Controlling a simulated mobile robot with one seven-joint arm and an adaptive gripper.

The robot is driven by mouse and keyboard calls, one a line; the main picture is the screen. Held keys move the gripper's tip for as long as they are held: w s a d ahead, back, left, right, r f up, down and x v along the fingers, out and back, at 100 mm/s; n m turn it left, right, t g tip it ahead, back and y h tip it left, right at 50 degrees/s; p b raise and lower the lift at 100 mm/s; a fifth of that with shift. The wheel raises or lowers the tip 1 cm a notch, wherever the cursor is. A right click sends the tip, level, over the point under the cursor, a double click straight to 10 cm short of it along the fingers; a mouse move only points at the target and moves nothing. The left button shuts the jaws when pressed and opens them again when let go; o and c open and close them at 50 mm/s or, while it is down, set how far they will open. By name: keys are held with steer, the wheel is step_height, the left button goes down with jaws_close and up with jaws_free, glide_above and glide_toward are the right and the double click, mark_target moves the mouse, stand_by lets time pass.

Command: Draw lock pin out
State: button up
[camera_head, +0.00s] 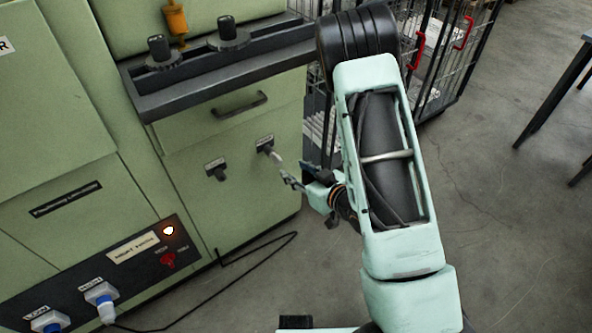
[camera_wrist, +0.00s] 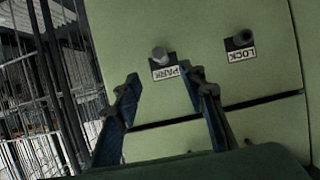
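A light grey pin end (camera_wrist: 160,55) sticks out of the green panel at the PARK label (camera_wrist: 170,73); in the head view the pin (camera_head: 276,159) is at the right-hand fitting. To its left in the head view is the LOCK fitting (camera_head: 216,170), which shows a dark round end or opening (camera_wrist: 243,38) in the wrist view. I cannot tell whether it is empty. My gripper (camera_wrist: 167,88) is open, its two blue-black fingers apart with nothing between them. It faces the panel, with the grey pin ahead between the fingertips. In the head view my gripper (camera_head: 290,180) is close to the pin, apart from it.
A drawer with a dark handle (camera_head: 240,105) is above the fittings, under a dark ledge (camera_head: 215,80). A wire cage cart (camera_head: 436,60) stands right of the cabinet. A black cable (camera_head: 255,255) lies on the floor. A lit lamp (camera_head: 168,230) is at lower left.

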mark_target(280, 162)
steer(key=b+x, duration=0.2)
steer(key=x, duration=0.7)
steer(key=shift+w+a, duration=0.1)
steer(key=shift+w, duration=0.05)
jaws_close()
steer(key=s+d, duration=0.3)
steer(key=s, duration=0.2)
steer(key=shift+s+d+b, duration=0.2)
steer(key=shift+d+b, duration=0.1)
steer(key=shift+b, duration=0.1)
stand_by(1.3)
steer(key=shift+s+d, duration=0.1)
stand_by(0.3)
steer(key=s+d+b, duration=0.1)
steer(key=s+d, duration=0.4)
steer(key=s, duration=0.2)
steer(key=shift+s, duration=0.15)
stand_by(0.5)
